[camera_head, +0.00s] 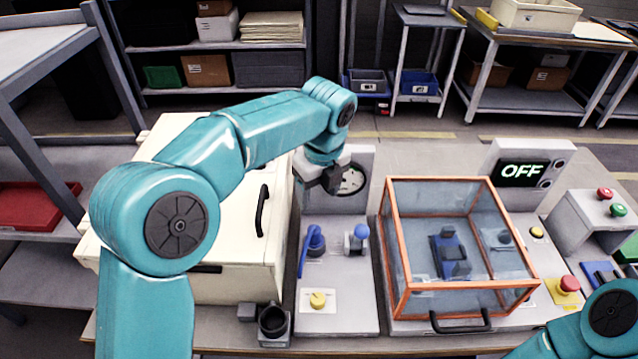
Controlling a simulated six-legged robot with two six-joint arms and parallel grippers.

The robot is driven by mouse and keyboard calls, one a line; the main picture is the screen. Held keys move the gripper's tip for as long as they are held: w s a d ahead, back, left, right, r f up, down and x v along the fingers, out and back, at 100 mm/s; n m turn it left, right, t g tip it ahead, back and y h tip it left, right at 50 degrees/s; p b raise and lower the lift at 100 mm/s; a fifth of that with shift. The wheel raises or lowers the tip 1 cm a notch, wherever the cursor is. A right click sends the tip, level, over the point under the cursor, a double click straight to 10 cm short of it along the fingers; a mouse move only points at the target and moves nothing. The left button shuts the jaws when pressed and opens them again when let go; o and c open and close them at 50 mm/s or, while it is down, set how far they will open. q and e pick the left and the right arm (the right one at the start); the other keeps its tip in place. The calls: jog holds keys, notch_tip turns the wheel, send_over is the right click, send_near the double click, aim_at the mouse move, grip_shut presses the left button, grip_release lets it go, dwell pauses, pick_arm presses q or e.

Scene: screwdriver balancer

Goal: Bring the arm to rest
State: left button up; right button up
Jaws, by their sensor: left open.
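My left arm, teal, comes in from the lower left and arches over a cream box (225,262). My left gripper (335,182) is a dark shape at the arm's end, in front of a round gauge (352,179) on a grey panel. It is open, and I see nothing held in it. Below it are a blue lever (312,243), a smaller blue-topped lever (358,236) and a yellow knob (318,299). Only a teal joint of my right arm shows at the lower right; my right gripper is out of the picture.
A clear case with an orange frame (391,250) stands right of the panel, a blue device inside. A dark cup (272,321) sits at the front edge. Shelves stand behind.

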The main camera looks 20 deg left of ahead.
pick_arm(q)
jog(key=shift+d+r, duration=0.1)
jog(key=shift+r, duration=0.85)
